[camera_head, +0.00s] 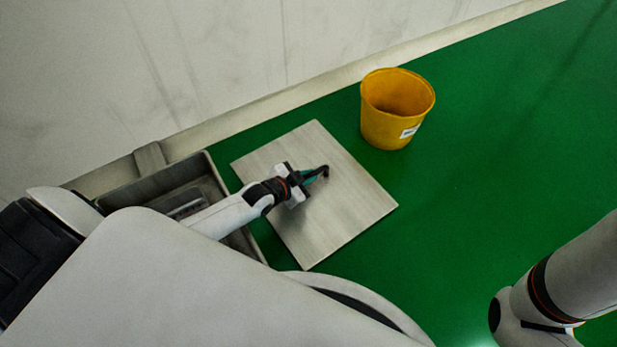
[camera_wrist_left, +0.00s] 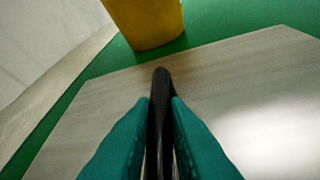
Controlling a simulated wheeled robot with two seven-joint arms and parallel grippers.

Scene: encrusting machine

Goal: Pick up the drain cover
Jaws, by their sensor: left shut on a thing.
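The drain cover (camera_head: 345,215) is a flat, square, light grey plate with a dark handle (camera_head: 325,170). It is in the middle of the head view, over the green floor beside the open drain. I cannot tell whether it touches the floor. My left gripper (camera_head: 312,175) is shut on the dark handle. In the left wrist view the handle (camera_wrist_left: 160,85) stands between the two teal fingers (camera_wrist_left: 160,130), with the plate (camera_wrist_left: 235,75) behind it. My right gripper is out of view.
An orange-yellow bucket (camera_head: 380,125) stands on the green floor (camera_head: 480,170) just beyond the cover. The open drain (camera_head: 180,180) has a grey rim and lies left of the cover, along the pale wall (camera_head: 230,50). The floor to the right is clear.

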